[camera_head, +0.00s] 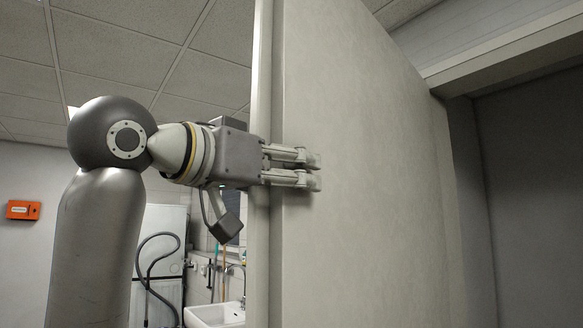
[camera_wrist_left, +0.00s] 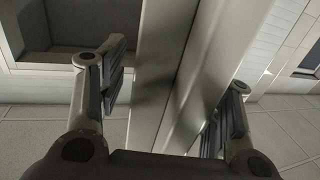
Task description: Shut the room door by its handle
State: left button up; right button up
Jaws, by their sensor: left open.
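The room door (camera_head: 365,180) stands open, a large pale grey panel filling the middle of the head view, its free edge at the left. My left gripper (camera_head: 317,172) is at that edge, with its fingers pointing right in front of the door face. In the left wrist view the gripper (camera_wrist_left: 175,80) is open, one finger at each side, and the door's edge (camera_wrist_left: 160,60) runs between them. I cannot tell whether a finger touches the door. The door handle is not visible in either view. My right gripper is not in view.
The door frame (camera_head: 500,62) and a dark recess (camera_head: 535,180) are at the right. Behind my left arm are a white sink (camera_head: 215,315), a black hose (camera_head: 150,265) and a white cabinet or machine. An orange box (camera_head: 23,210) hangs on the far left wall.

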pick_arm(q)
jog(key=shift+w+d, duration=0.3)
jog(key=shift+w, duration=0.15)
grip_shut()
